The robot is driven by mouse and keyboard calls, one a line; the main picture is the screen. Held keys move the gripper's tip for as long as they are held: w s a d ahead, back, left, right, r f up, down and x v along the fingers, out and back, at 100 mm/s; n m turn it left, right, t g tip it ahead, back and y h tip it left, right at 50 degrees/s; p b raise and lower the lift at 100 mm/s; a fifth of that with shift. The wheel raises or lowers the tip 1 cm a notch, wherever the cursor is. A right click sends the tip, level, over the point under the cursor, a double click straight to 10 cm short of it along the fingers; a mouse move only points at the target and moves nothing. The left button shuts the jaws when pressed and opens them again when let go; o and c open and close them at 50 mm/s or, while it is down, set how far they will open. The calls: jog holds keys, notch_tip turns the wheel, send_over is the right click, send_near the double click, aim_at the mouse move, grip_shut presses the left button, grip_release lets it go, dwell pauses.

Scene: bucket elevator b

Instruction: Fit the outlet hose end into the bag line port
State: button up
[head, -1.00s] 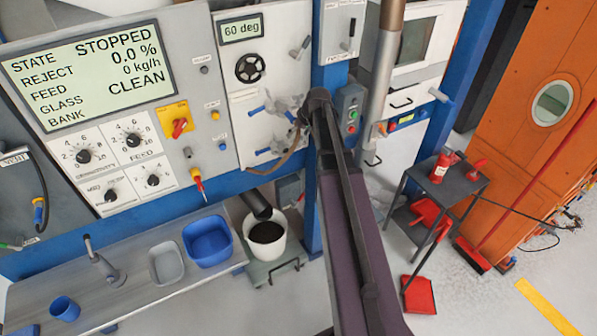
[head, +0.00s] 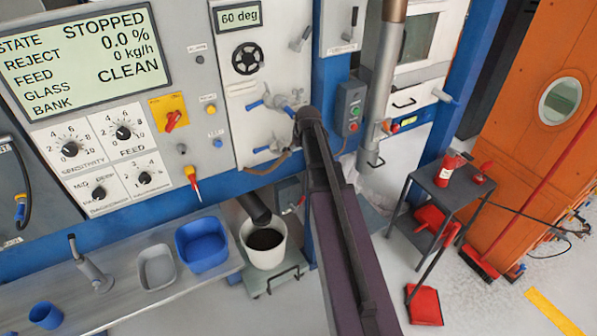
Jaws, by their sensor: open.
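My arm reaches up from the bottom of the head view to the white panel under the "60 deg" display. My gripper (head: 289,101) is small and pale at the arm's far end, in front of this panel; it is open. A thin brown hose (head: 268,168) curves along the panel's lower edge and up behind my arm's end. Its end is hidden there, so I cannot tell whether it touches my gripper. Blue-handled fittings (head: 262,149) sit on the panel beside my gripper. I cannot make out which fitting is the bag line port.
A white bucket (head: 279,252) of dark material stands on a low cart below a black spout (head: 254,208). A bench (head: 188,283) with bins is at left. A grey side table (head: 447,192) with red items stands at right. Floor near the yellow stripe is clear.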

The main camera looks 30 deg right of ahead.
notch_tip(320, 180, down, 8)
jog(key=h+b, duration=0.2)
jog(key=b, duration=0.6)
jog(key=shift+n, duration=0.3)
dwell(0.7)
jog(key=s+a+f+m+g+y, duration=0.1)
jog(key=s+a+g, duration=0.3)
jog(key=s+a, duration=1.6)
jog(key=a+f+y, duration=0.1)
jog(key=a, duration=0.2)
